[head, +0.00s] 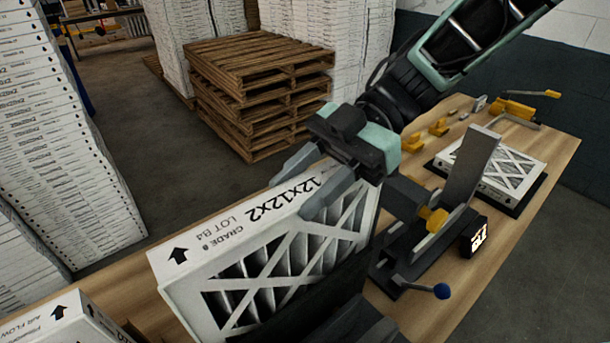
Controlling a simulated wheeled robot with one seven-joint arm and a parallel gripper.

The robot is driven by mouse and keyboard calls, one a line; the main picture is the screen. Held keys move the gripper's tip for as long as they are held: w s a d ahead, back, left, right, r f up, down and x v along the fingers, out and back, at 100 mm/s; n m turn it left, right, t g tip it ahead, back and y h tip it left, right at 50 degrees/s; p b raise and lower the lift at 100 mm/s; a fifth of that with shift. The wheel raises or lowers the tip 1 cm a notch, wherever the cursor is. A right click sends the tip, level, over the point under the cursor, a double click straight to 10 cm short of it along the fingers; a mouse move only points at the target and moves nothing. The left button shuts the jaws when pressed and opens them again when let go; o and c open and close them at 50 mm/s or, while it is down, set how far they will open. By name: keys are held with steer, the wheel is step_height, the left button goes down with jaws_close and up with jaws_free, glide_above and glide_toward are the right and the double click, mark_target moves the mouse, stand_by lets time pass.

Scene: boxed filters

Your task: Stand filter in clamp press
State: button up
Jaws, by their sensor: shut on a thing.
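A boxed filter (276,262) with white edges, a lattice face and the print "12x12x2" stands upright at the middle of the table. My gripper (318,187) is shut on its upper edge, with one finger on each side. The clamp press (436,215) is right of the filter, a dark frame with an upright grey plate, a yellow part and a lever with a blue knob (442,291). The filter's lower edge is hidden behind a dark shape in front, so I cannot tell what it rests on.
Another filter (496,168) lies flat on a dark pad at the table's right. Yellow clamps (412,142) sit along the back edge. A further box (62,323) is at the lower left. Pallets (258,75) and stacked boxes (62,130) stand on the floor behind.

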mark_target(305, 236)
steer(key=shift+f+b, duration=1.9)
steer(key=shift+f, duration=2.85)
steer(key=o, duration=1)
steer(key=shift+r, duration=0.1)
steer(key=shift+r+p, duration=3.4)
steer(key=shift+p, duration=0.5)
